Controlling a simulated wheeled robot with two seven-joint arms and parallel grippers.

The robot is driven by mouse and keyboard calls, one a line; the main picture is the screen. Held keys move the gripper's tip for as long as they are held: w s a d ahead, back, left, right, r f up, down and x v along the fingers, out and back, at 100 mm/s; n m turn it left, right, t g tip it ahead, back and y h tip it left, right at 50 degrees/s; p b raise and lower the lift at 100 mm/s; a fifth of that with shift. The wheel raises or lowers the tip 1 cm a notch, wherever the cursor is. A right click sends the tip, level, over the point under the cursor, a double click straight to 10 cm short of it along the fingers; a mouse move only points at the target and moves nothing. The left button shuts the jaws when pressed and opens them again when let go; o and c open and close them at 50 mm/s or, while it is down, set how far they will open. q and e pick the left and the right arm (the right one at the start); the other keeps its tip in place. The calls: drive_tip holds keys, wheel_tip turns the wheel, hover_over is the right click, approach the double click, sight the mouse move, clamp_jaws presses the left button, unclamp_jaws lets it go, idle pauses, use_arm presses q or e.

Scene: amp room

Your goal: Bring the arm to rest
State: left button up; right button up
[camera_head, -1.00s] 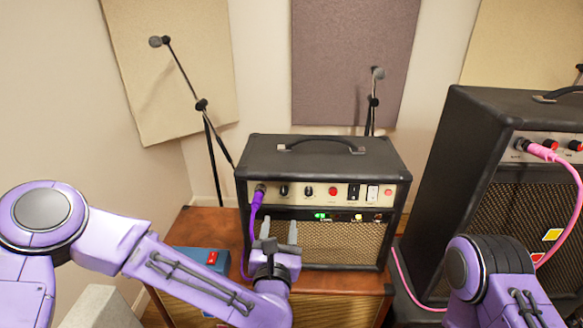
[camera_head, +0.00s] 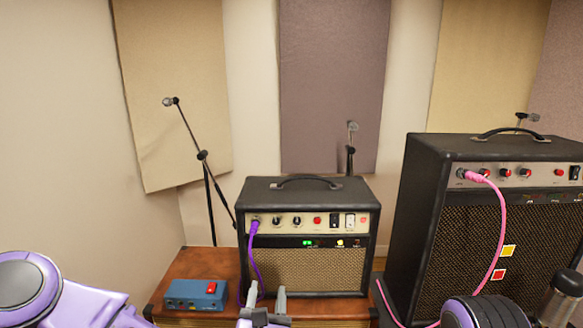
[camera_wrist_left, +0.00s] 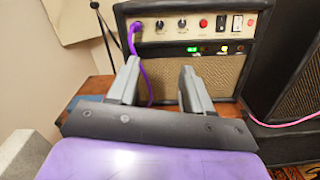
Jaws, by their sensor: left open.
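My left gripper (camera_head: 266,300) is at the bottom of the head view, low in front of the small amp. In the left wrist view its two grey fingers (camera_wrist_left: 157,85) stand apart with nothing between them. The small black amp (camera_head: 308,230) sits on a wooden cabinet, with a purple cable (camera_head: 254,258) plugged into its left jack. The amp also fills the top of the left wrist view (camera_wrist_left: 205,75). Part of my right arm shows at the bottom right of the head view; its fingers are not in view.
A blue pedal with a red switch (camera_head: 195,294) lies on the wooden cabinet (camera_head: 205,262). A large amp (camera_head: 418,200) with a pink cable (camera_head: 501,225) stands at the right. Mic stands (camera_head: 204,160) and wall panels are behind. Open room lies in front of the amp.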

use_arm(q)
drive_tip(key=s+a+f+m+g+h, duration=0.15)
drive_tip(key=s+f+m+g, duration=0.3)
drive_tip(key=f+m, duration=0.6)
drive_tip(key=s+a+f+m+g, duration=0.3)
drive_tip(key=s+f+m, duration=0.2)
drive_tip(key=f+m, duration=0.55)
drive_tip(key=s+a+f+m+g+y, duration=0.2)
drive_tip(key=s+a+f+g, duration=0.2)
drive_tip(key=s+a, duration=0.6)
drive_tip(key=s+a+f+m+g+y, duration=0.3)
drive_tip(key=s+a+f, duration=0.6)
drive_tip(key=s+a, duration=0.1)
drive_tip(key=shift+s+a+m+g, duration=0.3)
drive_tip(key=shift+s+a+g, duration=0.05)
drive_tip(key=shift+s, duration=0.15)
